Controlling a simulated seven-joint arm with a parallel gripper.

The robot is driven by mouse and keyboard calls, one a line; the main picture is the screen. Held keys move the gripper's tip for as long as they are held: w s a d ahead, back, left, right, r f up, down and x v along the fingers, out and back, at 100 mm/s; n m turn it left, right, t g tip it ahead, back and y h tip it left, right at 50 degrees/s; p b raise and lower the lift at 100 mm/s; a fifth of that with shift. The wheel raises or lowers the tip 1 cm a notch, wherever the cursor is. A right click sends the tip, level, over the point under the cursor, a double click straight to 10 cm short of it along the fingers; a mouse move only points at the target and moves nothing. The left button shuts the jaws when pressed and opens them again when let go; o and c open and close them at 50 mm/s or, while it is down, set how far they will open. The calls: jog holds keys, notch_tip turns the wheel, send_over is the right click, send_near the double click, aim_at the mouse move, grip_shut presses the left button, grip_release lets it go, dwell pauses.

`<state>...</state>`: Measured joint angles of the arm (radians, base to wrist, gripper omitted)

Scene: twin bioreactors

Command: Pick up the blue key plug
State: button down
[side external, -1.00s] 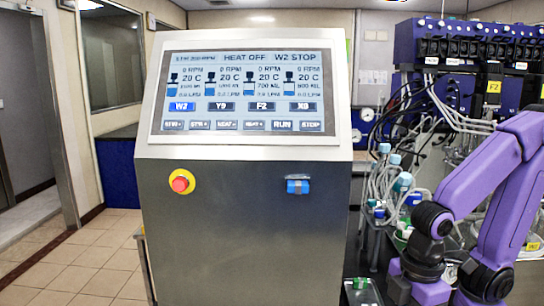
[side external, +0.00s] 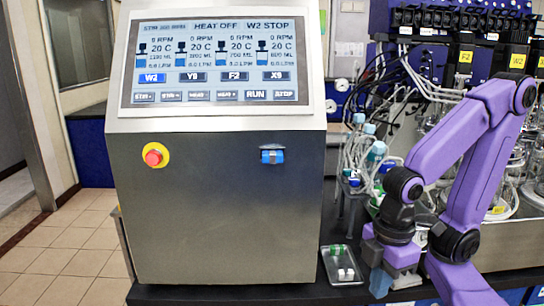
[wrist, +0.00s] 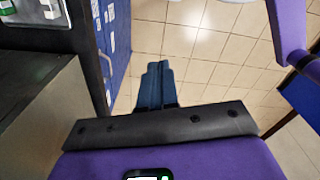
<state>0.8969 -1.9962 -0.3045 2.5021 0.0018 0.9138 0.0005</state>
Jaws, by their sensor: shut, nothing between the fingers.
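The blue key plug (side external: 272,156) is a small blue block with a pale band, on the front face of the grey console (side external: 225,215), below its screen and right of the red stop button. Whether it sits in a socket cannot be told. My gripper (side external: 379,284) is low and to the right of the console, pointing down near the bench's front edge, well apart from the plug. In the wrist view my blue fingers (wrist: 154,86) are together with nothing between them, above the tiled floor. The plug does not show in the wrist view.
A small tray (side external: 350,283) with a green-topped and a white item lies on the dark bench between console and gripper. Blue-capped bottles and tubing (side external: 372,150) stand behind the arm. Open space lies in front of the console.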

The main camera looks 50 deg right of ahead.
jog(key=shift+c, duration=2.2)
grip_release()
jog(key=n+t+h, duration=0.9)
jog(key=n+h, duration=0.1)
jog(key=n, duration=0.4)
send_near(273, 155)
jog(key=x, duration=0.9)
